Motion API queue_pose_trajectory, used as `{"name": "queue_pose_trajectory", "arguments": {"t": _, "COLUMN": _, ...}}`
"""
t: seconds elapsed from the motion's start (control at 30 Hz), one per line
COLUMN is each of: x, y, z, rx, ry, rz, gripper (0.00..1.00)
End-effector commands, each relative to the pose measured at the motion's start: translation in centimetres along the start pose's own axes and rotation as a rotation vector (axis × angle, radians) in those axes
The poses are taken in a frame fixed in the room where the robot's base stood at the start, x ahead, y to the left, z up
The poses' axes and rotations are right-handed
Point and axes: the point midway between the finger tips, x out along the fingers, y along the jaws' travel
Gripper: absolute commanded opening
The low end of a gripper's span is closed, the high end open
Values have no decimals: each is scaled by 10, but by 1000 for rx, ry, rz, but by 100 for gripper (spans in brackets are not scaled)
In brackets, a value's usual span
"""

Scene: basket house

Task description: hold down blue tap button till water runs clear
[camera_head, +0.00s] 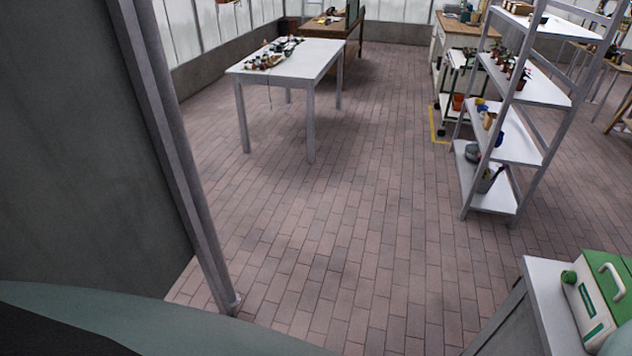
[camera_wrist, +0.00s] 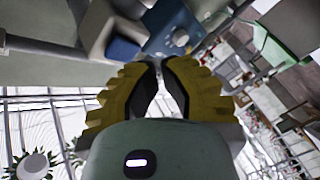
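My gripper (camera_wrist: 160,64) shows in the wrist view with two ribbed yellow fingers and black inner pads. The fingertips come close together with only a narrow gap, and nothing shows between them. A dark blue block-like part (camera_wrist: 123,48) sits just left of and above the fingertips, on the underside of a pale grey shape. A blue-grey unit (camera_wrist: 172,27) with a round feature is right above the fingertips. I cannot tell whether either is the tap button, or whether the fingers touch them. No running water shows. The gripper is not seen in the head view.
A green and white case (camera_head: 598,300) sits on a white-topped counter (camera_head: 548,315) at lower right. A grey wall panel and post (camera_head: 185,165) fill the left. A white table (camera_head: 300,60) and a metal shelf (camera_head: 520,145) stand beyond. The brick floor (camera_head: 350,210) between is clear.

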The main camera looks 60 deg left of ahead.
Motion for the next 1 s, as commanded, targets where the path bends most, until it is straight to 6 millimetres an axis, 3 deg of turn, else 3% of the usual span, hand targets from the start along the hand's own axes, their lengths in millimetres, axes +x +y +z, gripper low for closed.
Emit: {"name": "queue_pose_trajectory", "arguments": {"t": 1.0, "x": 8, "y": 4, "z": 4, "rx": -1, "ry": 1, "rz": -1, "gripper": 0}}
